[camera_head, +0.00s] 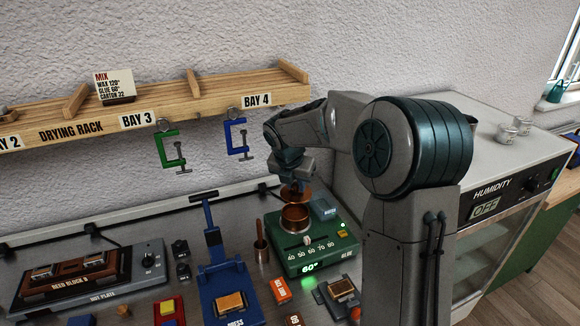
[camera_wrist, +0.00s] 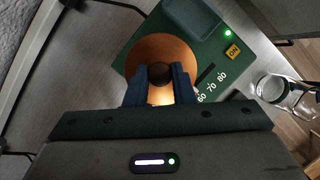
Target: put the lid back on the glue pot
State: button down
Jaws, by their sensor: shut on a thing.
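The copper glue pot (camera_head: 296,217) stands on the green glue heater (camera_head: 318,262), which reads 60°. My gripper (camera_head: 292,186) is above the pot in the head view. It is shut on the dark knob of the copper lid (camera_head: 301,196), which appears just above and behind the pot's rim. In the wrist view the round lid (camera_wrist: 160,52) lies below the blue fingers of my gripper (camera_wrist: 160,90) and covers part of the green heater (camera_wrist: 215,50). The pot is hidden there under the lid, so I cannot tell whether lid and rim touch.
The hot plate (camera_head: 80,275) is at far left. The drying rack (camera_head: 180,105) is on the wall behind. The humidity cabinet (camera_head: 490,195) stands at right. A glass jar (camera_wrist: 275,88) shows in the wrist view.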

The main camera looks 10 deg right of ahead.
aim_at(293, 193)
jog(key=shift+w, duration=0.4)
jog(key=shift+s+f+b, duration=0.15)
jog(key=shift+f+b, duration=0.2)
jog(key=shift+b, duration=0.2)
notch_tip(293, 193, down, 4)
jog(key=b, duration=0.4)
jog(key=shift+r, duration=0.1)
jog(key=shift+f, duration=0.85)
jog(key=shift+r+p, duration=0.1)
jog(key=shift+p, duration=0.35)
jog(key=shift+f+p, duration=0.25)
jog(key=shift+p, duration=0.25)
dwell(1.3)
jog(key=c, duration=0.7)
grip_release()
